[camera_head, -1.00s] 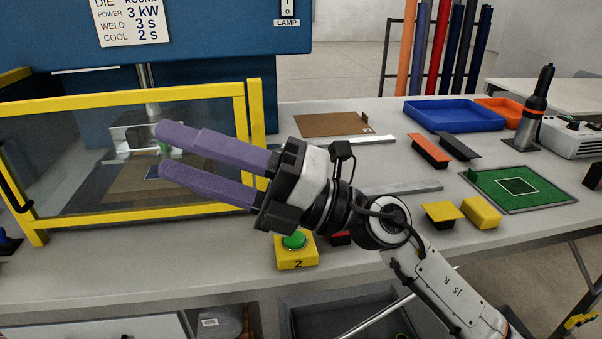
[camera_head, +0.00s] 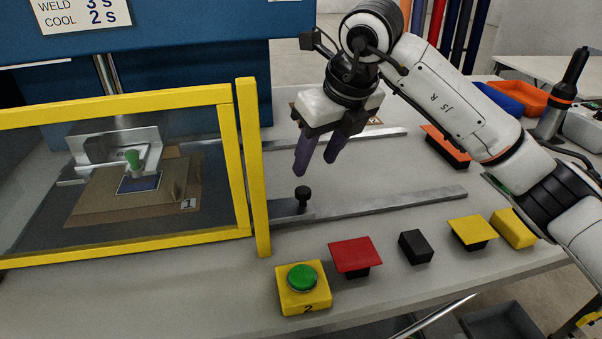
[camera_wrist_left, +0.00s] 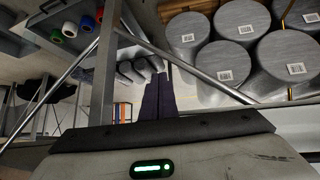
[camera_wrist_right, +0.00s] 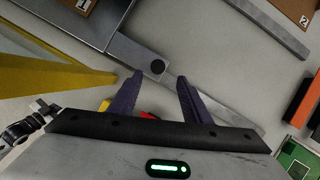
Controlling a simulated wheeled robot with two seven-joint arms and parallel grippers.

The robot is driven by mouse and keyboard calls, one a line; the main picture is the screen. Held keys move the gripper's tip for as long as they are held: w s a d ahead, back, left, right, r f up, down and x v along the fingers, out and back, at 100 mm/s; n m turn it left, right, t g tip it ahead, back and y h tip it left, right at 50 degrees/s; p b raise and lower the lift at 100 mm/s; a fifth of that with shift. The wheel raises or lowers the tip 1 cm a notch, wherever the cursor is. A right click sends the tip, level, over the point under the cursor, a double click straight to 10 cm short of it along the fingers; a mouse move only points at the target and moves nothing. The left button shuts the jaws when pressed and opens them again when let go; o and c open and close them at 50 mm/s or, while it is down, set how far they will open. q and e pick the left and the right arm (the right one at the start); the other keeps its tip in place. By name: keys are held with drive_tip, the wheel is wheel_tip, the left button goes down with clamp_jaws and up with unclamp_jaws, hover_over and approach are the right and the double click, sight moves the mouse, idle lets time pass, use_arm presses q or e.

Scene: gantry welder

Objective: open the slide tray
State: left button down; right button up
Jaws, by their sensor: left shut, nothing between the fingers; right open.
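The slide tray (camera_wrist_right: 62,28) is a grey plate at the upper left of the right wrist view. In the head view, a brown board (camera_head: 95,205) marked 1 lies behind the yellow-framed guard. A black knob (camera_head: 302,193) stands on a grey bar just right of the guard; it also shows in the right wrist view (camera_wrist_right: 157,67). My right gripper (camera_head: 316,165) is open and empty, pointing down above the knob and apart from it. In its wrist view the knob appears between the fingertips (camera_wrist_right: 160,78). My left gripper (camera_wrist_left: 158,82) is shut and empty, outside the head view.
The yellow guard frame (camera_head: 252,170) stands close left of the knob. A long metal rail (camera_head: 400,200) runs right. A green button box (camera_head: 302,288), red piece (camera_head: 355,255), black block (camera_head: 415,246) and yellow pieces (camera_head: 472,231) line the front.

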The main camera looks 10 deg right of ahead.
sight(303, 190)
drive_tip(key=x, duration=0.5)
drive_tip(key=p+x, duration=0.1)
drive_tip(key=x, duration=0.2)
drive_tip(key=shift+s+a+f, duration=0.15)
drive_tip(key=shift+s+f, duration=0.05)
drive_tip(key=shift+w+f, duration=0.2)
drive_tip(key=shift+f, duration=0.2)
drive_tip(key=c, duration=1.1)
use_arm(q)
drive_tip(key=shift+s+r, duration=0.3)
drive_tip(key=shift+s, duration=0.55)
use_arm(e)
clamp_jaws()
